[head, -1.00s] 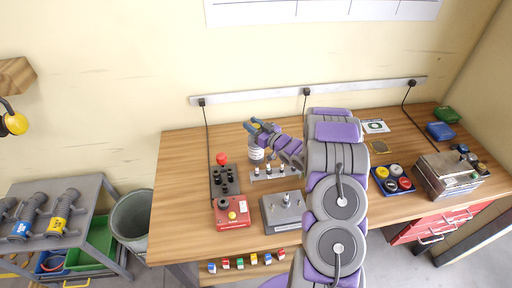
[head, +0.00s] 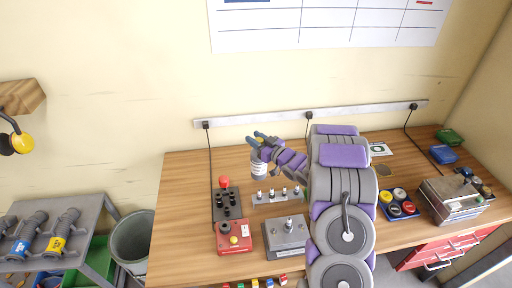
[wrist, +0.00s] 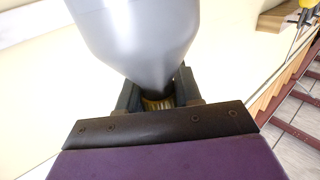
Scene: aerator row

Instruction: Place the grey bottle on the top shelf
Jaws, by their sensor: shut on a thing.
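The grey bottle (wrist: 140,35) fills the upper middle of the wrist view, its body narrowing to a ribbed gold-coloured neck or cap (wrist: 157,103). My gripper (wrist: 157,95) is shut on that narrow end. In the head view my gripper (head: 264,141) holds the bottle (head: 259,169), which shows a pale label, over the back of the wooden workbench. A grey cart with a flat top shelf (head: 84,212) stands at the left; I cannot tell whether this is the task's top shelf.
On the workbench (head: 180,220) are a red button box (head: 234,238), a grey box (head: 287,236), a rack of small pegs (head: 277,195) and a metal case (head: 450,200). Grey tubes (head: 62,233) lie on the cart. A bin (head: 133,238) stands beside it. Earmuffs (head: 16,142) hang from a wooden bracket (head: 22,97).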

